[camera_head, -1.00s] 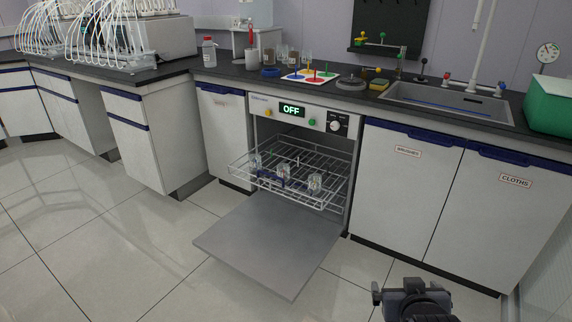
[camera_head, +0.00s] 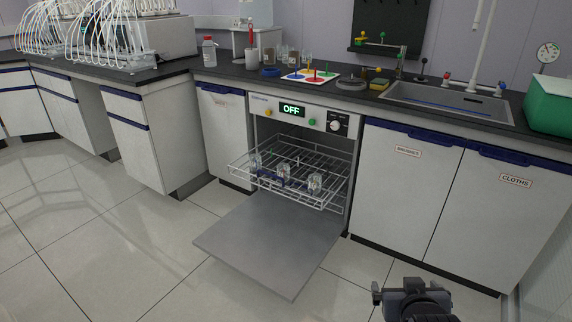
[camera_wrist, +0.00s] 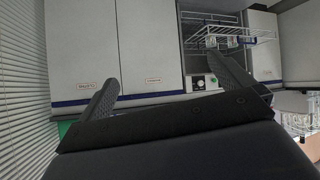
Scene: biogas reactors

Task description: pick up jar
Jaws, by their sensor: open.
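Several clear glass jars stand in the pulled-out wire rack of the open washer in the head view: one at the left (camera_head: 256,162), one in the middle (camera_head: 284,170) and one at the right (camera_head: 315,183). In the head view my arm's end is at the bottom right, well away from the rack and jars.
The washer's door (camera_head: 270,245) hangs open, low over the floor, below the wire rack (camera_head: 325,203). Its display reads OFF. A sink (camera_head: 440,97) and green box (camera_head: 552,103) are at the right. Floor at the left is clear. The wrist view appears upside down.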

